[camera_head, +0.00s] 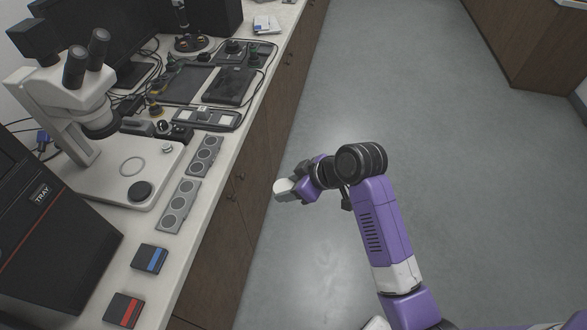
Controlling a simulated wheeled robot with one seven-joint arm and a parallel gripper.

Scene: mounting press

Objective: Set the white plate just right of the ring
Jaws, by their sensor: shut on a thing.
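My gripper (286,193) is shut on a small, pale, rounded piece, which I take to be the white plate (281,186). It holds the plate in the air over the floor, to the right of the bench edge. The fingers are small in this view and partly hidden. A thin ring (121,168) lies on the pale base of the microscope (90,75), on the bench at left. The plate is well to the right of the ring and apart from it. A dark round disc (140,191) sits on the base just below the ring.
Two grey strips with round wells, one far (205,155) and one near (180,205), lie between microscope and bench edge. Blue-striped (150,258) and red-striped (123,310) blocks lie nearer. A dark machine (50,225) stands at left. The microscope head overhangs its base. The floor (430,130) is clear.

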